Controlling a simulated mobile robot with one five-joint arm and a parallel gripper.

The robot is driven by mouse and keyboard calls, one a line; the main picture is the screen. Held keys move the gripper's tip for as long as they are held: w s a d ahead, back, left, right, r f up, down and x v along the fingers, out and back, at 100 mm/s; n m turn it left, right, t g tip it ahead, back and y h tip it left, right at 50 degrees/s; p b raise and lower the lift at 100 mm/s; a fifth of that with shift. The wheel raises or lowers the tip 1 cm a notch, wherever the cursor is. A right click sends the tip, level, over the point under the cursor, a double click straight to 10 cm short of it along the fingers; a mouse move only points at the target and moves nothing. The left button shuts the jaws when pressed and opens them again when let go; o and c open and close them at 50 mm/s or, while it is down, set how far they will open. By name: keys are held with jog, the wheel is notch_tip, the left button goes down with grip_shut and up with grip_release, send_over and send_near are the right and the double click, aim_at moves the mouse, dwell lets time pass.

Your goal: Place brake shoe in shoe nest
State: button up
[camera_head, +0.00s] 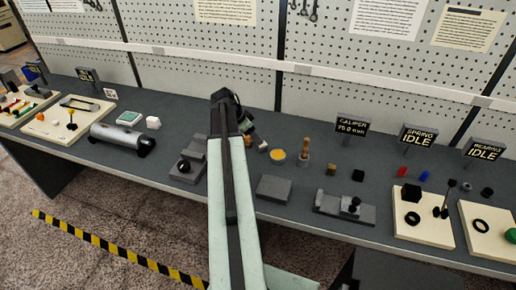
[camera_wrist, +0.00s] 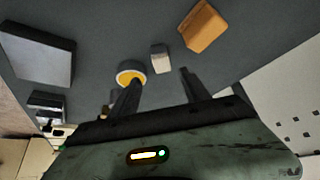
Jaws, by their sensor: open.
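My gripper (camera_wrist: 159,78) is open, its two dark fingers apart and nothing held between them. In the head view my gripper (camera_head: 249,128) hangs over the middle of the bench. A small whitish block (camera_wrist: 160,57) lies just beyond the fingertips, between their lines; it also shows in the head view (camera_head: 263,147). An orange-brown block (camera_wrist: 202,27) lies farther off, partly hidden by my gripper in the head view. No label marks the brake shoe or the shoe nest, so I cannot tell which pieces they are.
A yellow-filled round dish (camera_wrist: 131,77) sits close by the left finger. A wooden-handled tool (camera_head: 304,150) stands right of it. A flat grey block (camera_head: 273,188) lies nearer the front edge. A caliper sign (camera_head: 351,127) stands behind. The pegboard (camera_head: 200,75) closes off the back.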

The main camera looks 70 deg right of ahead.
aim_at(262, 147)
jog(key=shift+d+f+b, duration=0.2)
jog(key=shift+f+b, duration=0.05)
jog(key=shift+f, duration=0.25)
jog(key=shift+d+f+b, duration=0.15)
jog(key=shift+f+b, duration=0.05)
jog(key=shift+f, duration=0.25)
jog(key=b+x, duration=0.4)
jog(key=x, duration=0.1)
jog(key=shift+d+f+b, duration=0.1)
jog(key=shift+b, duration=0.2)
jog(key=shift+r, duration=0.2)
jog(key=shift+s, duration=0.1)
grip_shut()
